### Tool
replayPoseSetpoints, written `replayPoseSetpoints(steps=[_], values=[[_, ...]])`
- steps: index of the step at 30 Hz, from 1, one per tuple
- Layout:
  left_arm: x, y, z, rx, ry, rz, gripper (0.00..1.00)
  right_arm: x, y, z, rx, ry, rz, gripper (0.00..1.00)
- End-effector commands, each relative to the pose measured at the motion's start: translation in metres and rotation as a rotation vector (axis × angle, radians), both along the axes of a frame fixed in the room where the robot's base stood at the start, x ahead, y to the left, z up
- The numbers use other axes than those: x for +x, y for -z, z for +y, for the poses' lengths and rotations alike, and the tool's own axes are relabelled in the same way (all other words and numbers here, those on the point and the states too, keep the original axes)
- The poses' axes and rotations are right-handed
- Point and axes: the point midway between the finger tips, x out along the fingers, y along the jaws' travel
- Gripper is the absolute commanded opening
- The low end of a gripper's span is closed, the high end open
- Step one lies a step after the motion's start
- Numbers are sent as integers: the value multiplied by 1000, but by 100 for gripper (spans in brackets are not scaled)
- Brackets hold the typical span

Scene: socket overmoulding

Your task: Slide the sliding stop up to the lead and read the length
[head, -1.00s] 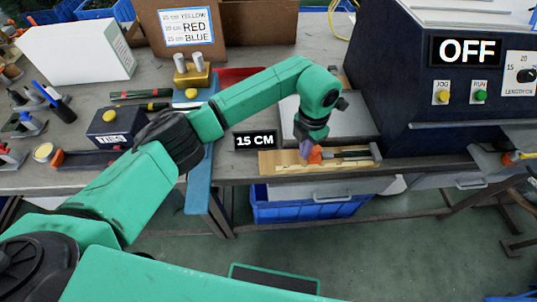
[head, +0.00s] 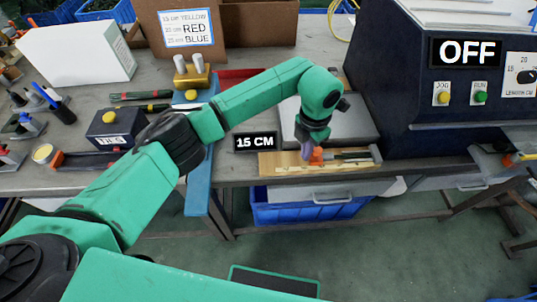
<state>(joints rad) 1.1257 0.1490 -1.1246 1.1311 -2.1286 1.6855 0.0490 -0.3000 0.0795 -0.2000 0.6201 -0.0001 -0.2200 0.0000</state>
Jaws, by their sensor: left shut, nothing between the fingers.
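A wooden measuring board (head: 285,168) lies at the front edge of the bench, below the grey plate. An orange piece, seemingly the sliding stop (head: 317,156), is on it. A dark, thin lead (head: 352,155) lies along the board to the right of the orange piece. My left gripper (head: 309,154) points down at the orange piece, shut with nothing between its fingers. It is at or against the piece's left side; contact is too small to tell. A sign (head: 255,142) behind the board reads 15 CM. My right gripper is out of view.
A dark machine (head: 430,95) marked OFF stands right of the board, with JOG and RUN buttons. A yellow block with two pegs (head: 191,78), a dark box (head: 115,128) and a card naming lengths and colours (head: 187,28) are left. A blue bin (head: 310,208) is under the bench.

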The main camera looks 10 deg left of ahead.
Motion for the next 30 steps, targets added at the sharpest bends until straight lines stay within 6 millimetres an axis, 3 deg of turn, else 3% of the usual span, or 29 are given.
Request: replayPoseSetpoints(steps=[10, 30], values=[[-3, -3, 11, 3, -1, 1, 0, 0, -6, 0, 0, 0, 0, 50], [-3, -69, 12, 4, -1, 1, 0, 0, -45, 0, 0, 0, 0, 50]])
